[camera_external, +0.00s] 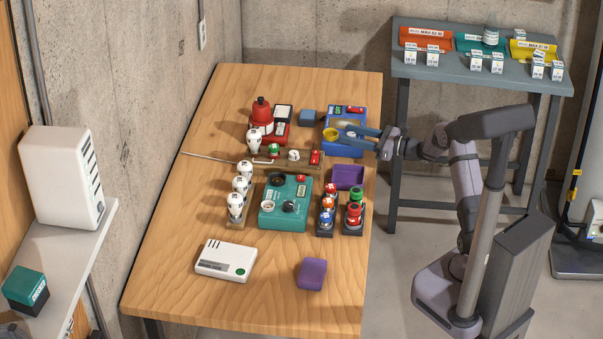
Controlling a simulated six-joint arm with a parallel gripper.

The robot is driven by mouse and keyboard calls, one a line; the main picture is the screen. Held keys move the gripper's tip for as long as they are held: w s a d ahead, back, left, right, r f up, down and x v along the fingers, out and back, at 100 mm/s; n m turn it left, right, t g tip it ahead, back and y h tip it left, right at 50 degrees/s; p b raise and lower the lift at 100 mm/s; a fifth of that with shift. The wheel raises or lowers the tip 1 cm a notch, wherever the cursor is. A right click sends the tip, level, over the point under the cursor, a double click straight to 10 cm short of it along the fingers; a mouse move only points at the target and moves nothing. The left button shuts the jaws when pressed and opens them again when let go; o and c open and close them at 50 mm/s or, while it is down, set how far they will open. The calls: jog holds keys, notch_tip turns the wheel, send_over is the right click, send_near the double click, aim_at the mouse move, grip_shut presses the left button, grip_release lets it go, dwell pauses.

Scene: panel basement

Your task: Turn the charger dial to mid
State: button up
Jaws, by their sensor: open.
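No label I can read marks the charger, so I cannot tell for sure which dial is its own. A teal box (297,219) in the middle of the table carries a dark round knob (289,206), a white round part (267,206) and a black ring (277,180). A blue unit (345,152) at the right edge of the table has a yellow ring (330,134) on top. My gripper (346,136) reaches in from the right over the blue unit. Its two blue fingers are apart, with nothing seen between them. The dial settings are too small to read.
A wooden rail (285,161) with small parts and a thin rod stands between the blue unit and the teal box.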

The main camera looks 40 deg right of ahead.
aim_at(356, 136)
jog(key=shift+b+v, duration=0.6)
jog(key=shift+v, duration=2.85)
jog(key=shift+r, duration=0.1)
